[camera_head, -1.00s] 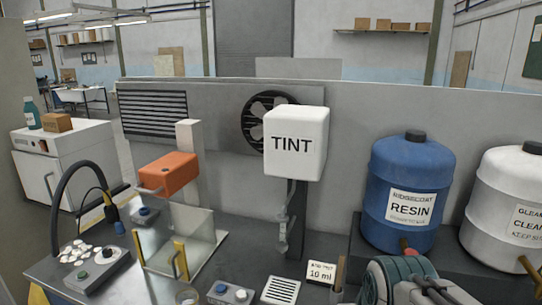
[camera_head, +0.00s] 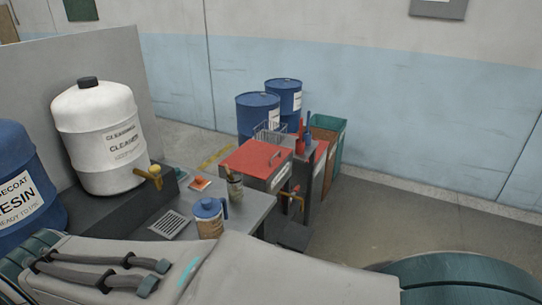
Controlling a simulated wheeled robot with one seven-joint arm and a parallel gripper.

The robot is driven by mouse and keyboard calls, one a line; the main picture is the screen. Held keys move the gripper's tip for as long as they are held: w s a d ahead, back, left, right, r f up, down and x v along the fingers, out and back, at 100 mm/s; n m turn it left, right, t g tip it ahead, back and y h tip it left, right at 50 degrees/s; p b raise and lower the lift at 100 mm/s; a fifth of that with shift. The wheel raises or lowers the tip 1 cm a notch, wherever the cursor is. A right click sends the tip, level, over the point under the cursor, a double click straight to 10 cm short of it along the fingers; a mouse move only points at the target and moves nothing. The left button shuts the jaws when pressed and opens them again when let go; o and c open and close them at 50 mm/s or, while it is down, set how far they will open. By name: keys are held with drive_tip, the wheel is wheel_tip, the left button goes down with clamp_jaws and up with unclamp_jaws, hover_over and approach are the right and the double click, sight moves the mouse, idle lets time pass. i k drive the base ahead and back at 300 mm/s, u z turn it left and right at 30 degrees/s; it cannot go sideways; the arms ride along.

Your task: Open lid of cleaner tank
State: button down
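A grey tank with a flat red lid (camera_head: 256,159) stands at the end of the bench. The lid lies shut and has a bar handle on its right part. The label on its front is too small to read. A white drum marked CLEANER (camera_head: 100,140), with a black cap and a yellow tap, stands on a dark ledge at the left. My arm crosses the bottom of the view, and its gripper end is not visible.
A blue resin drum (camera_head: 22,185) is at the left edge. A blue-lidded jug (camera_head: 210,217), a brush pot (camera_head: 235,187) and a drain grate (camera_head: 170,224) are on the bench. Blue barrels (camera_head: 258,114) and a green bin (camera_head: 328,133) stand behind. The floor (camera_head: 400,212) at right is clear.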

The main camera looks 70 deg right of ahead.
sight(259, 159)
drive_tip(key=z, duration=2.3)
drive_tip(key=k, duration=0.4)
drive_tip(key=z, duration=1.15)
drive_tip(key=i, duration=1.4)
drive_tip(key=u, duration=0.6)
drive_tip(key=i, duration=0.95)
drive_tip(key=u, duration=0.85)
